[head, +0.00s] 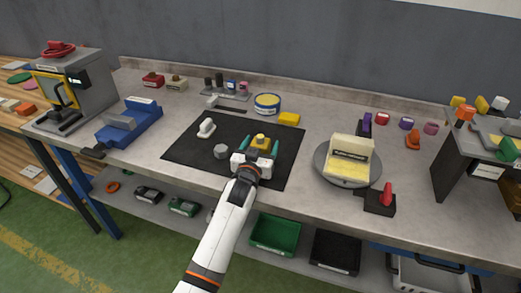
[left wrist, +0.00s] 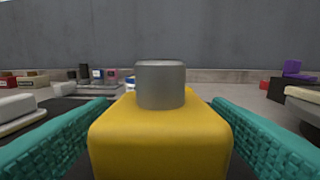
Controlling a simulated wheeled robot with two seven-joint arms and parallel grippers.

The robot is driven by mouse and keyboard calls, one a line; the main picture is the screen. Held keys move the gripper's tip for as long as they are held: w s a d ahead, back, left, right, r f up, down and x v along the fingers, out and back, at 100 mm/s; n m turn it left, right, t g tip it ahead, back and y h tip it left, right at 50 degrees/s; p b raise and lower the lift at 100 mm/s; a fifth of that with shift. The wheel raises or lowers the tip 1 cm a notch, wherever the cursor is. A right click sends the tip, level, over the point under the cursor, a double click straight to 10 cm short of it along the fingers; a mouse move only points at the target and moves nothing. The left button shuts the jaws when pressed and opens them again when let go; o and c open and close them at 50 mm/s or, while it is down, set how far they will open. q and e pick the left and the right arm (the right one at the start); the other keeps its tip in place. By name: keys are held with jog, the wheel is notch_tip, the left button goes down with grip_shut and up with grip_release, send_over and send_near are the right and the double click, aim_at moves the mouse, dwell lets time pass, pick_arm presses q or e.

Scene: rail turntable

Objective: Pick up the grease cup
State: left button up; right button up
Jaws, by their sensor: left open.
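A yellow block-like piece with a grey cylinder on top, which looks like the grease cup (left wrist: 160,135), stands in the middle of the left wrist view. In the head view the yellow piece (head: 261,139) is on the black mat (head: 190,152). My left gripper (head: 262,147) is open, with its teal fingers on either side of it. In the left wrist view gaps show between the piece and both fingers (left wrist: 160,140). The piece's base is hidden. My right gripper is not in view.
A grey cylinder (head: 221,152) and a white part (head: 206,128) lie left of the gripper on the mat. A yellow-blue round tin (head: 267,103) and yellow block (head: 288,119) are behind. A round grey turntable (head: 324,175) stands at the right.

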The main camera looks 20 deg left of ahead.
pick_arm(q)
jog(key=shift+s, duration=0.1)
jog(key=shift+c, duration=0.2)
jog(key=c, duration=1.1)
